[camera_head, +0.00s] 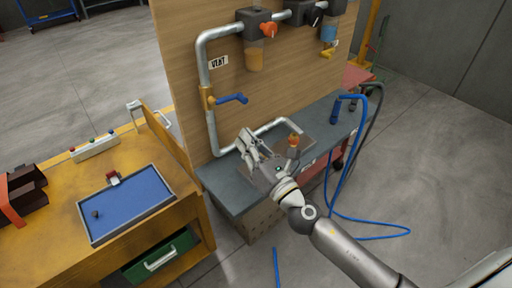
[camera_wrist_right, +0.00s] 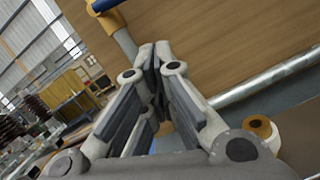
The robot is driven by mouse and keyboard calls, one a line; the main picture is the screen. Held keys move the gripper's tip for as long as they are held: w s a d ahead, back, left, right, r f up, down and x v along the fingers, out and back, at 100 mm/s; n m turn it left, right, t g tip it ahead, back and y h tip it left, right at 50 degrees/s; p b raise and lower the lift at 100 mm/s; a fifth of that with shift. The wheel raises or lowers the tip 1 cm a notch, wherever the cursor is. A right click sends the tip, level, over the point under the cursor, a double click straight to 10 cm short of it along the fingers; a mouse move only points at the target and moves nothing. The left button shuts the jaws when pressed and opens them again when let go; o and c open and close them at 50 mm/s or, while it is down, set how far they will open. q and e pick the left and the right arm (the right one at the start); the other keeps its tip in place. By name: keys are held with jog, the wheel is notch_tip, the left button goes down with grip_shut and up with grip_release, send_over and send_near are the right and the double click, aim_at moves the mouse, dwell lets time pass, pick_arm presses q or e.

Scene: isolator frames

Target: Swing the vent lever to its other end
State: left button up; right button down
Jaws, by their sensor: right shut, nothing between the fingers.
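The vent lever (camera_head: 231,99) has a blue handle on a yellow valve body (camera_head: 207,98), set in a grey pipe on the wooden panel. The handle points right, roughly level, across the pipe. A "VENT" label (camera_head: 218,62) is above it. My right gripper (camera_head: 248,143) is below the lever, over the grey bench, apart from the handle. Its fingers are shut and empty. In the right wrist view the fingertips (camera_wrist_right: 155,50) are together, and part of the blue handle (camera_wrist_right: 104,5) and yellow valve body (camera_wrist_right: 113,22) show at the top left. My left gripper is not in view.
The pipe (camera_head: 205,60) runs up the panel (camera_head: 290,80). An orange-topped fitting (camera_head: 294,144) stands close to my right gripper on the grey bench (camera_head: 225,184). A blue hose (camera_head: 351,150) hangs at the right. A yellow table with a blue tray (camera_head: 130,203) is at the left.

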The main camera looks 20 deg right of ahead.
aim_at(230, 100)
jog(key=w+r+p, duration=0.2)
jog(key=r, duration=0.1)
jog(key=w+r+p, duration=0.1)
jog(key=shift+d+r+p, duration=0.25)
jog(key=shift+d+p, duration=0.05)
jog(key=r+n, duration=0.1)
jog(key=d+r+n+y, duration=0.1)
jog(key=shift+w+n+p, duration=0.2)
jog(key=shift+n+p, duration=0.1)
dwell(0.4)
